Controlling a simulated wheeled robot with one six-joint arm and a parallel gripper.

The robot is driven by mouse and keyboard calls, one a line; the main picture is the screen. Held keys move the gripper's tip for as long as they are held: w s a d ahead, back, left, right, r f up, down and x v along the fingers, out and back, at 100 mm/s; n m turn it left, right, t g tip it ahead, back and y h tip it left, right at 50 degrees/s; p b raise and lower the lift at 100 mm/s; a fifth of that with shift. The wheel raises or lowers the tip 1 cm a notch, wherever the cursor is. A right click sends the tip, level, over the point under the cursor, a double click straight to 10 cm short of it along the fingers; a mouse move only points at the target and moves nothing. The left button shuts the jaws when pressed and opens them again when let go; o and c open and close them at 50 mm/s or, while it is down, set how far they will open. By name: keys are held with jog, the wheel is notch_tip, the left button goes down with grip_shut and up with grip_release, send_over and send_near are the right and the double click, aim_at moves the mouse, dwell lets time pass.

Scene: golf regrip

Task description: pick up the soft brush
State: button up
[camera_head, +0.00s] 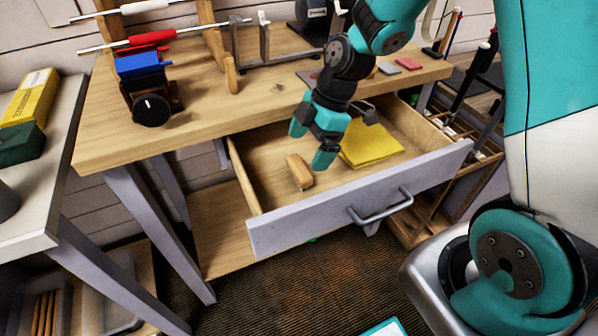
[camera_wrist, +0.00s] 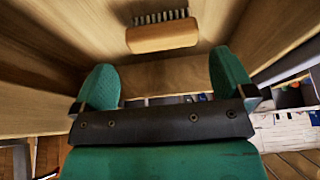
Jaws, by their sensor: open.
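The soft brush (camera_head: 299,171) lies in the open drawer (camera_head: 360,197), left of a yellow cloth (camera_head: 368,143). Its wooden back faces the camera in the head view. In the wrist view the brush (camera_wrist: 162,36) shows a wooden body with a row of dark bristles along its upper edge. My gripper (camera_head: 311,142) is over the drawer, close to the brush and to its right. In the wrist view my gripper (camera_wrist: 166,84) has its two teal fingers spread wide with nothing between them, and the brush is beyond the fingertips.
The drawer's walls and its front with a grey handle (camera_head: 381,207) surround the brush. The workbench top (camera_head: 200,110) is above and behind the drawer, with a vise (camera_head: 147,88) at its left. A side table (camera_head: 45,170) stands at the left.

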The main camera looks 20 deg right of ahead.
aim_at(300, 166)
jog(key=shift+x, duration=3.1)
jog(key=shift+s, duration=0.1)
jog(key=c, duration=0.7)
jog(key=shift+r, duration=0.1)
